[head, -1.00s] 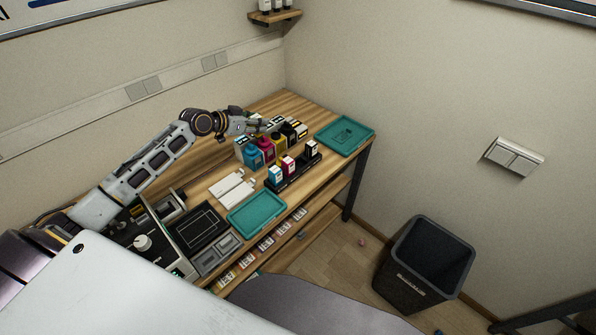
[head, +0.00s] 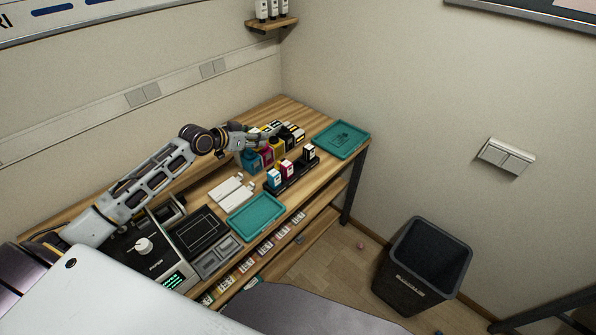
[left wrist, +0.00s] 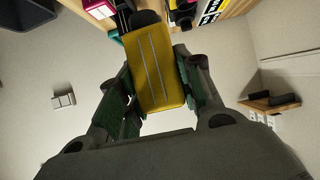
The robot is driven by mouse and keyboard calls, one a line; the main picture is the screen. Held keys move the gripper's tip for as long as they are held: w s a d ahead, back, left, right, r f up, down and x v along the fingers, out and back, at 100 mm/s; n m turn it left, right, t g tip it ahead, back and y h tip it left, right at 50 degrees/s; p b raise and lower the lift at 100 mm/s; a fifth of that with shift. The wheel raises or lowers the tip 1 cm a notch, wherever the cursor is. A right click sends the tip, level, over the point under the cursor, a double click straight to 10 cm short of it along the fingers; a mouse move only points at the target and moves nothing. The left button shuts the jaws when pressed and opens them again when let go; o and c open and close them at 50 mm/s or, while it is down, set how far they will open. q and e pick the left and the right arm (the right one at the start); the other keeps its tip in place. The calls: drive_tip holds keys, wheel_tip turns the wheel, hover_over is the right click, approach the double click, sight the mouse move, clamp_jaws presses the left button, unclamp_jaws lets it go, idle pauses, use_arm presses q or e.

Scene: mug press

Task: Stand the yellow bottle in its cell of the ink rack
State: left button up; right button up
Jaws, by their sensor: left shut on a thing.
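The yellow bottle (left wrist: 152,70) fills the middle of the left wrist view, its dark cap toward the top of the picture. My left gripper (head: 268,137) is shut on it; its fingers lie on both sides of the bottle in the wrist view. In the head view the gripper is above the row of larger bottles, and I cannot clearly separate the held bottle from them. The black ink rack (head: 297,178) stands in front, with a cyan bottle (head: 274,178), a magenta bottle (head: 287,168) and a black bottle (head: 309,153). A gap shows between magenta and black. My right gripper is out of view.
A teal tray (head: 342,139) lies right, another teal tray (head: 256,215) front left. White pieces (head: 231,190) lie left of the rack. A bin (head: 428,262) stands on the floor.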

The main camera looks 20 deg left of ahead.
use_arm(q)
drive_tip(key=s+d+f+n+y, duration=0.2)
drive_tip(key=s+d+f, duration=0.3)
drive_tip(key=s+d, duration=0.2)
drive_tip(key=s+d+f+n+y, duration=0.2)
drive_tip(key=s+d+f, duration=0.3)
drive_tip(key=d, duration=0.5)
drive_tip(key=shift+s+f+t, duration=0.2)
drive_tip(key=shift+s+t, duration=0.2)
drive_tip(key=shift+s, duration=0.55)
drive_tip(key=shift+a, duration=0.1)
